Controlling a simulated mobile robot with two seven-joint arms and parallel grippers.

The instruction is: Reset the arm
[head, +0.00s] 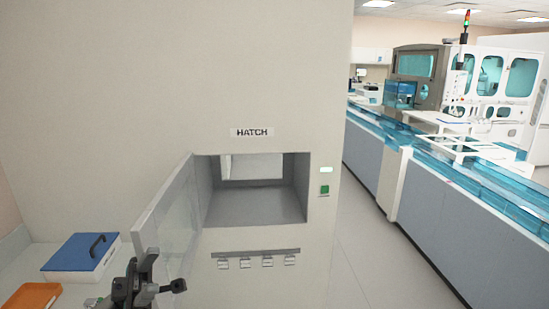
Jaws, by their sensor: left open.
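My left gripper (150,289) is at the lower left of the head view, in front of the hatch door. It is open, and I see nothing between its fingers. The hatch (255,206) is an opening in a large pale wall unit, and its inside floor looks empty. Its grey door (170,217) is swung open to the left, and my gripper covers part of its lower edge. My right gripper is out of view.
A blue-lidded box (80,252) with a black handle and an orange tray (31,297) are on the pale surface at left. A row of small hooks or clips (257,256) is below the hatch. A long blue-topped track (440,165) runs at right, with clear floor before it.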

